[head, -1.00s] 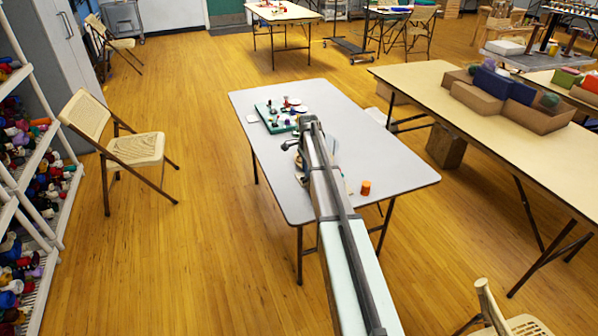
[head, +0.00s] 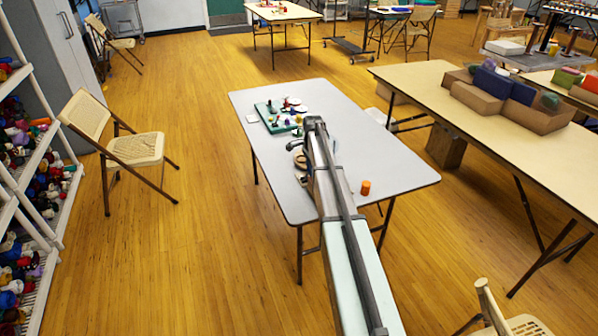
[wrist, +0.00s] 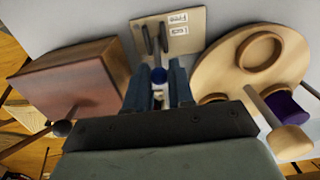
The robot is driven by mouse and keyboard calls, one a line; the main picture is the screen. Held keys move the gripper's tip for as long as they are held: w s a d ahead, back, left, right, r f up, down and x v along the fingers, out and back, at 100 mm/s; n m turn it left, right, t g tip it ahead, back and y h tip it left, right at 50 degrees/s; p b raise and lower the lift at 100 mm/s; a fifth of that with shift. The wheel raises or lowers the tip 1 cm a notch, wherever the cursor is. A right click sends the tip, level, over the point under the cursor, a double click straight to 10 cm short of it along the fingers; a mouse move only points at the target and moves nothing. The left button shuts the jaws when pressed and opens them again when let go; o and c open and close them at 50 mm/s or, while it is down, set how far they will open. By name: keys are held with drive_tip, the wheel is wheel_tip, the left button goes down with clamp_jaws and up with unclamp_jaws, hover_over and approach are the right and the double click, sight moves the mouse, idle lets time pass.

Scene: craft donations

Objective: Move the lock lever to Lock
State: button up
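In the wrist view the lock plate (wrist: 195,45) is a beige board with two white labels, Free (wrist: 177,18) and Lock (wrist: 178,30). Two dark bars stand at its left part, and a blue knob (wrist: 158,75) shows just below them. I cannot tell which label the lever points at. My gripper (wrist: 158,72) has its two dark blue fingers apart, with the knob between or just beyond the tips. Contact is not clear.
In the wrist view a brown wooden box (wrist: 75,75) stands left of the fingers. A round wooden piece (wrist: 225,72) with cups and a purple cylinder (wrist: 285,110) is close on the right. In the head view a green tray (head: 265,112) and an orange cylinder (head: 365,187) are on the table.

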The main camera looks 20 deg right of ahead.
drive_tip(key=o, duration=0.3)
drive_tip(key=shift+a, duration=0.1)
drive_tip(key=shift+r, duration=0.1)
drive_tip(key=shift+r, duration=3.65)
